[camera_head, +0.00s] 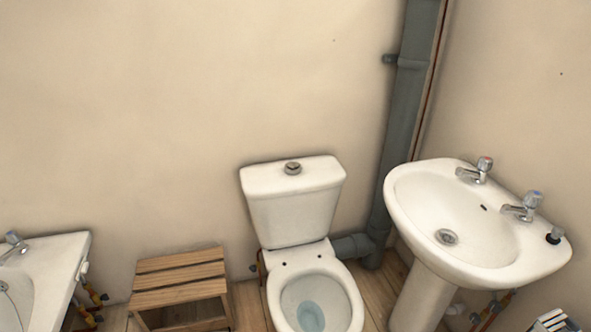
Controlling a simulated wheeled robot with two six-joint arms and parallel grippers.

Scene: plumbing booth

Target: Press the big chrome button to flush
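The chrome flush button (292,168) is a small round dome on top of the white toilet cistern lid (263,177). The cistern stands against the back wall, with the open toilet bowl (316,302) in front of it. Blue-tinted water shows in the bowl. No seat or lid covers it. The button looks split into parts, but it is too small to tell their sizes. Neither of my grippers is in view.
A white basin (410,213) with two taps stands on a pedestal at right. A grey soil pipe (404,110) runs up the corner. A wooden stool (180,281) stands left of the toilet, and a bathtub (62,248) is at far left. The space above the cistern is clear.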

